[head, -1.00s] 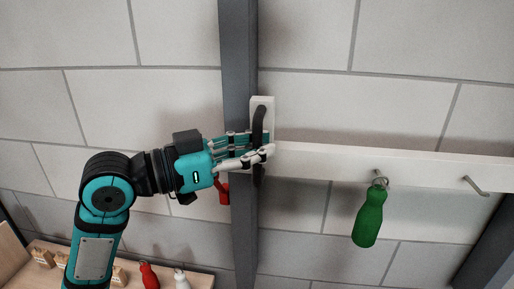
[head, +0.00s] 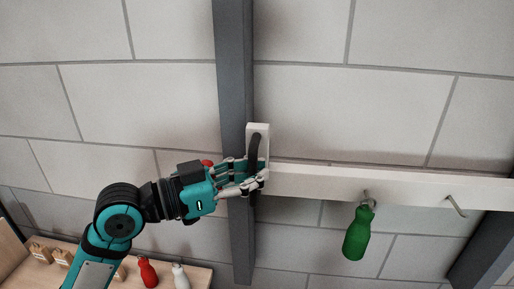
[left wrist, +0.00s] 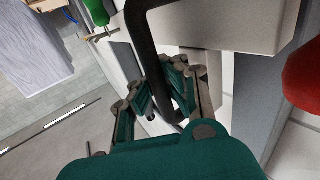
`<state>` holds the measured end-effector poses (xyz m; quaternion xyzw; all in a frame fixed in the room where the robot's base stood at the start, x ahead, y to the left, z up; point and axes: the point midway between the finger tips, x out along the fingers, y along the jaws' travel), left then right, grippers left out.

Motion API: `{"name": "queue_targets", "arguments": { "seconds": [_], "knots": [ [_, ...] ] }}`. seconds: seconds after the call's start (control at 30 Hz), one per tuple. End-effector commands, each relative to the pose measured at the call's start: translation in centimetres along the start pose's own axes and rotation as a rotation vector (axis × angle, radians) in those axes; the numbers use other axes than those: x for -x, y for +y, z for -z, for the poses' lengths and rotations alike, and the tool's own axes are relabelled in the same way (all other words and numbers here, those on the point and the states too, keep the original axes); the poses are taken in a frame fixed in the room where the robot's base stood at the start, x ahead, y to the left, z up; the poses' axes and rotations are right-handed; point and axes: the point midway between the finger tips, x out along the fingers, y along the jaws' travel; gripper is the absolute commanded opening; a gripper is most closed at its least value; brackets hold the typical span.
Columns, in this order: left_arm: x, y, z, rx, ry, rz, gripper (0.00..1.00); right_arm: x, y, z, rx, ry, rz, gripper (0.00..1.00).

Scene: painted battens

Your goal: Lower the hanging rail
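The white hanging rail (head: 400,186) runs across the wall to the right of a dark grey post (head: 237,90). A white plate with a black upright bar handle (head: 256,150) is at its left end. My left gripper (head: 260,178) reaches in from the left at the handle's lower part, its fingers closed about the bar. In the left wrist view the black handle (left wrist: 146,45) passes between the fingers. A green bottle-shaped thing (head: 357,232) hangs from a hook on the rail. My right gripper is not in view.
A red part (head: 207,163) shows behind my left gripper, and a red rounded thing (left wrist: 304,78) is close in the left wrist view. A wooden shelf (head: 203,277) at lower left holds a red bottle (head: 147,272), a white bottle (head: 180,277) and small wooden blocks.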

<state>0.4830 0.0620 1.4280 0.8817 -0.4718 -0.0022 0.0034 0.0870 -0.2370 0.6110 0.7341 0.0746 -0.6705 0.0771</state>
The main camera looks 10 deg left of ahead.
Motion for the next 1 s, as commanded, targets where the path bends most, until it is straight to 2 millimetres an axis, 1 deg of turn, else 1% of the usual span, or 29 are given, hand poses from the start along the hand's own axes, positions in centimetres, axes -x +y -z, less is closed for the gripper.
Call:
{"name": "queue_targets", "arguments": {
  "seconds": [0.03, 0.17, 0.2, 0.4, 0.5, 0.6, 0.73, 0.87, 1.0],
  "knots": [
    [0.0, 0.0, -2.2, 0.009, -0.017, 0.000, 0.00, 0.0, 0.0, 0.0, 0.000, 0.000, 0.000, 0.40],
    [0.1, 0.0, -6.6, 0.009, -0.018, -0.001, 0.00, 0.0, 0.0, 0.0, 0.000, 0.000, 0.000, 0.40],
    [0.1, 0.0, -8.0, 0.011, -0.018, -0.001, 0.00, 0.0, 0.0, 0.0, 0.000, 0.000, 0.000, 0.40],
    [0.1, 0.0, -14.1, 0.010, -0.014, -0.003, 0.00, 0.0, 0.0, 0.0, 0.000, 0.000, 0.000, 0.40],
    [0.1, 0.0, -16.7, 0.012, -0.012, -0.004, 0.00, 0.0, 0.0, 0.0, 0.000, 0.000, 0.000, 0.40],
    [0.1, -0.1, -18.8, 0.013, -0.011, 0.000, 0.00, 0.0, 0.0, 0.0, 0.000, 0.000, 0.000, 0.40],
    [0.1, -0.2, -20.8, 0.010, -0.010, 0.001, 0.00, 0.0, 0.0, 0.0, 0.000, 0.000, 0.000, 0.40],
    [0.2, -0.1, -22.0, 0.006, -0.010, 0.000, 0.00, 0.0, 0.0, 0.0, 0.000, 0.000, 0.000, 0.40],
    [0.2, -0.1, -22.5, 0.004, -0.009, 0.001, 0.00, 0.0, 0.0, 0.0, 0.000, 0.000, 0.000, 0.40]
  ]
}}
